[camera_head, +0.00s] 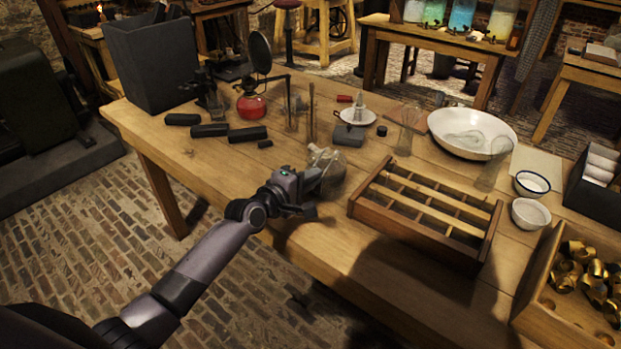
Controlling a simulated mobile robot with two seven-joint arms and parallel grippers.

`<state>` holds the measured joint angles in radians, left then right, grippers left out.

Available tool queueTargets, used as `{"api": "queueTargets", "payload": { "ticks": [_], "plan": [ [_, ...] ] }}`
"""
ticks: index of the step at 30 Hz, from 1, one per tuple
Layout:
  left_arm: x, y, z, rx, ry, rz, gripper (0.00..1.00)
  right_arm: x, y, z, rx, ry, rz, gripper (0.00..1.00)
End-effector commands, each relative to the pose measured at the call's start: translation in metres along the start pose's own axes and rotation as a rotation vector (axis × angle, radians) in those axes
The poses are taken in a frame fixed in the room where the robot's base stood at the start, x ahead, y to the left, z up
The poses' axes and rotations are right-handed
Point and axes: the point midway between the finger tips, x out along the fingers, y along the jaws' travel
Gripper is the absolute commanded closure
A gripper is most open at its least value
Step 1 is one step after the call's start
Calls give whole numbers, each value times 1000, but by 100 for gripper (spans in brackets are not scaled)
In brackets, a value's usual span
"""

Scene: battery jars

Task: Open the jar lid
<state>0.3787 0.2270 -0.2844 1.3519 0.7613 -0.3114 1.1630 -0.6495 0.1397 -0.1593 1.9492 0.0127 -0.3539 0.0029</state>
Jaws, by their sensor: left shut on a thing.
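A clear, rounded glass jar (330,172) is at the near edge of the wooden table, left of the wooden divided tray. My left gripper (312,184) reaches in from the lower left and is shut on the jar at its left side. The gripper hides part of the jar. I cannot make out the lid, nor whether the jar rests on the table or is held just above it. My right gripper is out of view.
The divided tray (366,210) stands close to the jar's right. A white basin (440,128), two small bowls and upright glasses stand farther right. A crate (536,318) of brass parts is at lower right.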

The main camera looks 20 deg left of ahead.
Motion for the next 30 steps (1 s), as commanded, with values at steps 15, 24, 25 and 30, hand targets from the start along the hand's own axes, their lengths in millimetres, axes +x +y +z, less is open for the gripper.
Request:
{"api": "queueTargets", "payload": {
  "ticks": [15, 24, 25, 30],
  "plan": [
    [0, -6, 0, 4, -2, -13, 100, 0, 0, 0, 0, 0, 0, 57],
    [1, -5, 0, 4, -2, -13, 100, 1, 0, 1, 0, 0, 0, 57],
    [2, -5, -1, 4, -1, -13, 100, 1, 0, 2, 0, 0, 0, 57],
    [8, -2, -3, 4, 0, -13, 100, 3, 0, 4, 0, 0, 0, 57]
  ]
}}
